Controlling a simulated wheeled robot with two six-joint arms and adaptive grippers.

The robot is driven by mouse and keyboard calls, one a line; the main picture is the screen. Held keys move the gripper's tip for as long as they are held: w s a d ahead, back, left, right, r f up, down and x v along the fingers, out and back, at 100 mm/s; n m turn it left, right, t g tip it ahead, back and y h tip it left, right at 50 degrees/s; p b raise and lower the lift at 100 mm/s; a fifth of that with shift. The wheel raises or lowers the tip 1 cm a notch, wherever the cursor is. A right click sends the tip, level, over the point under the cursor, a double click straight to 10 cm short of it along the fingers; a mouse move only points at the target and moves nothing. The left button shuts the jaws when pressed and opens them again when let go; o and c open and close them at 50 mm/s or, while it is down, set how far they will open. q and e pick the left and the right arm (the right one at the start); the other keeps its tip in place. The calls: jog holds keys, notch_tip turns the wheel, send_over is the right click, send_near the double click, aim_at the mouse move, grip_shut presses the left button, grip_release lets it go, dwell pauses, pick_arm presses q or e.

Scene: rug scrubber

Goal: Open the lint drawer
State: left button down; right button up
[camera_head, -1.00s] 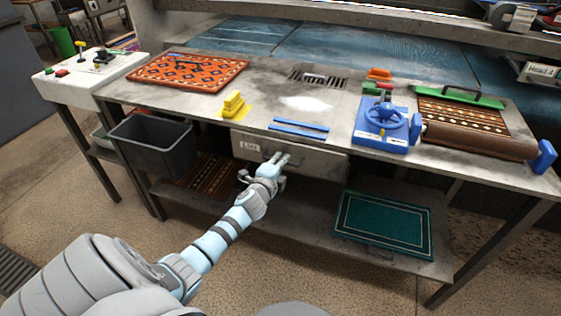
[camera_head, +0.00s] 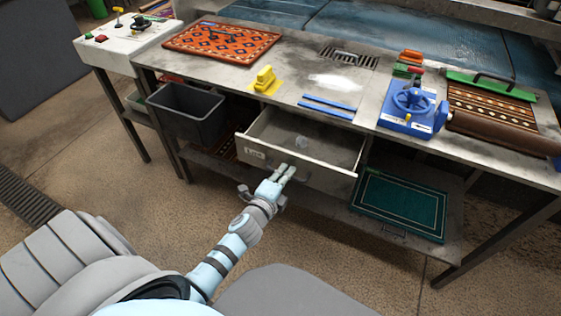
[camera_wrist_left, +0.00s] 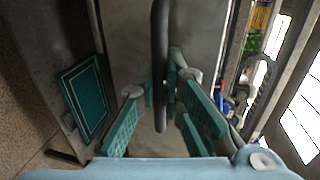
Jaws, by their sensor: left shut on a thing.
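The lint drawer (camera_head: 254,154) is a grey metal drawer with a paper label at its front left. My left gripper (camera_head: 284,172) is at the middle of the drawer front, shut on the drawer's handle. In the left wrist view the dark bar handle (camera_wrist_left: 160,60) passes between the green-padded fingers (camera_wrist_left: 160,110). My right gripper is not in view.
The workbench (camera_head: 215,80) carries an orange patterned rug (camera_head: 220,43), a yellow brush (camera_head: 265,79), blue strips (camera_head: 328,106) and a blue clamp with a wheel (camera_head: 411,108). A grey bin (camera_head: 190,115) stands left of the drawer. A green mat (camera_head: 400,205) lies on the lower shelf.

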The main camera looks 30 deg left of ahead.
pick_arm(q)
jog(key=shift+s, duration=0.4)
jog(key=c, duration=1.7)
grip_release()
jog(key=v, duration=1.2)
